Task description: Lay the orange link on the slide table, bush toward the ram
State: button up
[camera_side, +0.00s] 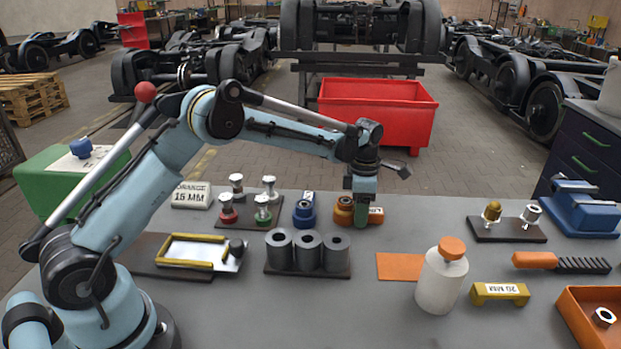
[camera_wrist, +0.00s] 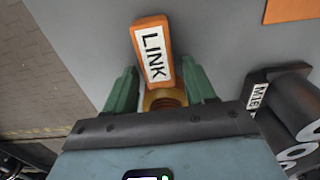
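The orange link (camera_side: 376,215), with a white LINK label, lies on the grey bench just behind the centre. In the wrist view the link (camera_wrist: 153,50) points away, with its round bush end (camera_wrist: 166,99) near my palm. My gripper (camera_side: 362,214) is down at the link. Its green fingers (camera_wrist: 160,84) stand on both sides of the bush end, with a narrow gap showing at the left finger, so it looks open. A yellow-edged metal plate (camera_side: 188,251) on a dark base at left may be the slide table.
A blue link (camera_side: 304,212) lies close left of my gripper. Several dark cylinders (camera_side: 308,252) stand on a plate in front. A white bottle (camera_side: 440,283), an orange sheet (camera_side: 399,267) and a yellow 20 MM block (camera_side: 499,293) are to the right.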

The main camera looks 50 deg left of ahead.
jog(key=shift+r, duration=0.15)
jog(key=s+r+m+t, duration=0.1)
jog(key=s+r+m, duration=0.2)
jog(key=r, duration=0.6)
jog(key=s+r+m+t, duration=0.15)
jog(key=r+m, duration=0.25)
jog(key=r, duration=0.4)
jog(key=s+f+m+t, duration=0.1)
jog(key=s+m, duration=0.5)
jog(key=s+f+m+t, duration=0.1)
jog(key=s+m+t, duration=0.1)
jog(key=s+m, duration=0.4)
jog(key=s+d+f+m+t, duration=0.1)
jog(key=s+m, duration=0.6)
jog(key=shift+s+f+t, duration=0.1)
jog(key=shift+s+t, duration=0.05)
jog(key=shift+t, duration=0.1)
jog(key=shift+s+f+m, duration=0.25)
jog(key=shift+f+m, duration=0.05)
jog(key=shift+m, duration=0.2)
jog(key=shift+o, duration=0.5)
jog(key=shift+w+r, duration=0.1)
